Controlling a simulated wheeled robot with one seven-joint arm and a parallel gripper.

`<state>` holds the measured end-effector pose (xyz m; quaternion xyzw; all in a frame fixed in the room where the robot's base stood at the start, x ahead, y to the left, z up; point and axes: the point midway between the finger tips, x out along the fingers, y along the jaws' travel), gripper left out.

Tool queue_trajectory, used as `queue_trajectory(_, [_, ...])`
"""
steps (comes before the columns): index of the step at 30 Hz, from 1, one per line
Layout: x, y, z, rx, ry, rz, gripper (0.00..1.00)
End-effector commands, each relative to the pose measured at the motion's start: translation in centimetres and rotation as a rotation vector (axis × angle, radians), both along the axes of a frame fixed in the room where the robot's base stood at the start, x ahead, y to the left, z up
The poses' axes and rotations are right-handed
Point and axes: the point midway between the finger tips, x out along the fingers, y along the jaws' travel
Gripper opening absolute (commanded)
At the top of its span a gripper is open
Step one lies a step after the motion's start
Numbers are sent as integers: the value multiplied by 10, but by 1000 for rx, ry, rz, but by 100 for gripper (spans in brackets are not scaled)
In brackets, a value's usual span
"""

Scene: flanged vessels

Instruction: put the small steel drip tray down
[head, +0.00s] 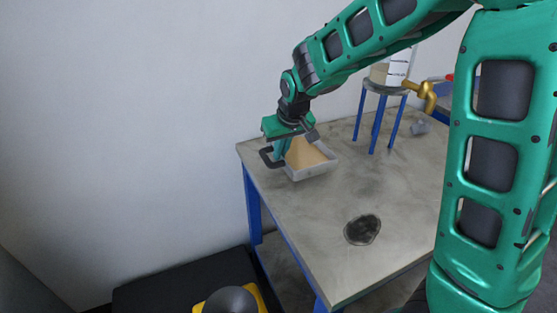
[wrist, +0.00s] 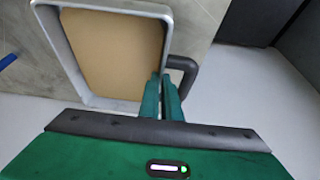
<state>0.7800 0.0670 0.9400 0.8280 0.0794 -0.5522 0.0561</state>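The small steel drip tray (head: 312,174) is a grey, square-rimmed tray with a tan fill inside and a dark loop handle on its left side. It is at the back left corner of the table (head: 300,220); I cannot tell whether its base touches the top. My gripper (head: 281,150) points down at the tray's handle side. In the wrist view the tray (wrist: 70,60) fills the upper left, and my gripper's fingers (wrist: 162,98) are close together at its wall by the dark handle (wrist: 186,78), shut on it. The exact contact is partly hidden.
A blue-legged stand (head: 375,125) holds a graduated vessel (head: 396,68) with a brass tap (head: 424,95) at the back. A small grey piece (head: 420,127) lies beside it. A dark patch (head: 362,230) marks the table front. The middle of the table is clear.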

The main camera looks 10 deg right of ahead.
Motion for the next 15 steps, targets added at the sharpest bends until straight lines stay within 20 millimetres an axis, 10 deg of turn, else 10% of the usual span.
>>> queue_trajectory(15, [0,1,-27,0,0,0,0])
